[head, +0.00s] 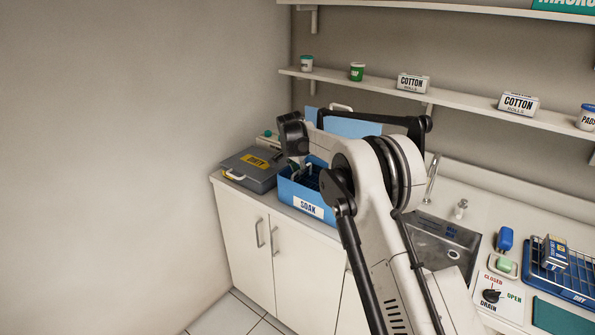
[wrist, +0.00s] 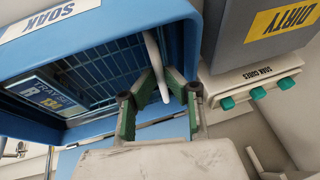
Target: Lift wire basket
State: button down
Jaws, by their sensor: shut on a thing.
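The wire basket (wrist: 105,72), a dark blue grid, sits within the blue SOAK bin (wrist: 187,40) in the wrist view. A pale bar-like handle (wrist: 153,50) stands at the basket's near side. My gripper (wrist: 163,82) has its green-padded fingers closed around this handle. In the head view the SOAK bin (head: 288,190) stands on the counter, with part of the dark basket (head: 309,180) showing inside. My arm hides much of the bin and the gripper's fingertips there. I cannot tell whether the basket is clear of the bin's floor.
A grey DIRTY box (head: 250,170) stands left of the bin. A white box with green knobs (wrist: 250,78) is close to the gripper. The sink (head: 445,245), drain control (head: 491,296) and blue DRY rack (head: 540,280) lie right. A shelf (head: 375,82) runs above.

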notch_tip(320, 180, up, 8)
jog(key=shift+f+p, duration=0.2)
jog(key=shift+p, duration=0.15)
jog(key=shift+w, duration=0.1)
jog(key=c, duration=1.8)
grip_release()
jog(key=shift+r, duration=0.1)
jog(key=v, duration=1.2)
